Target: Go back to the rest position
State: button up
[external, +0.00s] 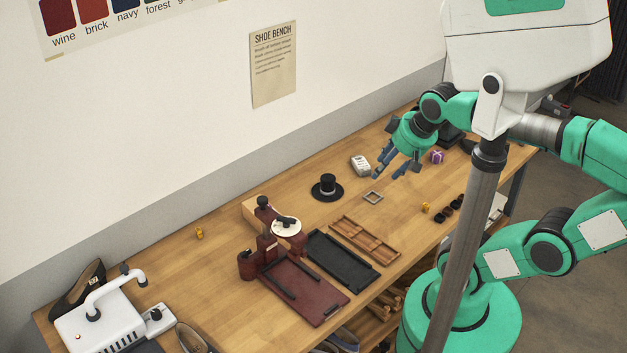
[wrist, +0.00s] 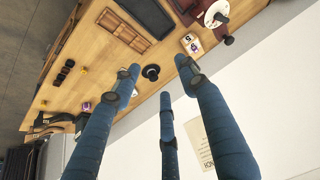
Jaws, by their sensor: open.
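My gripper (external: 397,163) is in the air above the far right part of the wooden bench (external: 215,285), below my white upper body in the external view. Its blue fingers are spread apart, with nothing between them. In the wrist view the open blue fingers (wrist: 160,82) reach up the picture toward the bench, which shows tilted. The arm is bent, with its green links folded at the right of the external view. No object touches the fingers in either view.
A wooden tray (external: 365,239), black tray (external: 343,262) and dark red tray (external: 305,292) lie nearer. The wall (external: 180,130) rises behind.

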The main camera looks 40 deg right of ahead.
jog(key=shift+f+b, duration=1.45)
jog(key=shift+f, duration=0.5)
